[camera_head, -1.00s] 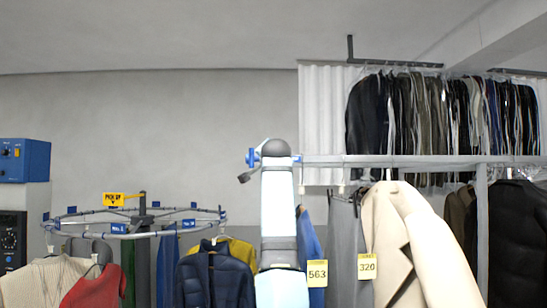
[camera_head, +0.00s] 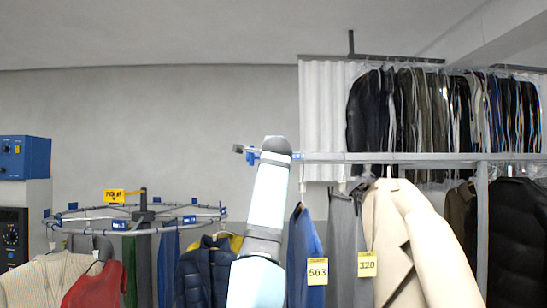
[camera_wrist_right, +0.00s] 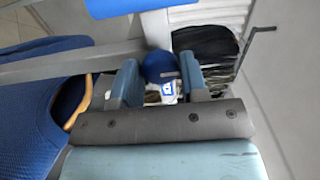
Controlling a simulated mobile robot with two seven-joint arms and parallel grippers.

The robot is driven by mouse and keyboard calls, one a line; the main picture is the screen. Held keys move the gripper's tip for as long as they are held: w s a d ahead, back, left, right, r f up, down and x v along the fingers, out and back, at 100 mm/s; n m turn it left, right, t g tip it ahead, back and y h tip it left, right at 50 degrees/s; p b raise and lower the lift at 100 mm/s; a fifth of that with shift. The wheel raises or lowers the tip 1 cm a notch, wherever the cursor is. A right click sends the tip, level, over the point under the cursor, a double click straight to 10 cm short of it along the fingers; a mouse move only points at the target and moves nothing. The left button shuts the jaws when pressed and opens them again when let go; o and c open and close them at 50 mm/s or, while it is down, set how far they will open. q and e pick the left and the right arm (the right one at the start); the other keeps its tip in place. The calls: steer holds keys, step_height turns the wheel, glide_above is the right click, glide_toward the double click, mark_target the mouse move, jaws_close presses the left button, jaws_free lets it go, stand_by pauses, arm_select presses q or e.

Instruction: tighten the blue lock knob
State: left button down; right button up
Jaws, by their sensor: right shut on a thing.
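In the right wrist view, the round dark-blue lock knob (camera_wrist_right: 160,66) sits between the two light-blue fingers of my right gripper (camera_wrist_right: 159,72). The fingers are shut on it, one on each side. A small white and blue label shows just below the knob. In the head view, my right arm rises up the middle and its wrist hides most of the gripper and the knob. Small blue parts show at the left edge of the wrist; I cannot tell whether they are knob or gripper. My left gripper is in neither view.
A garment rail (camera_head: 400,157) runs right from my wrist, with a cream coat (camera_head: 405,240) and other clothes hanging below. An upper rack (camera_head: 385,60) holds many garments. A round conveyor (camera_head: 105,229) with clothes stands left.

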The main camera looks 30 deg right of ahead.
stand_by(0.4)
steer(key=o, duration=0.9)
steer(key=shift+m, duration=0.3)
steer(key=b+v, duration=0.5)
steer(key=v, duration=0.9)
steer(key=shift+d, duration=0.15)
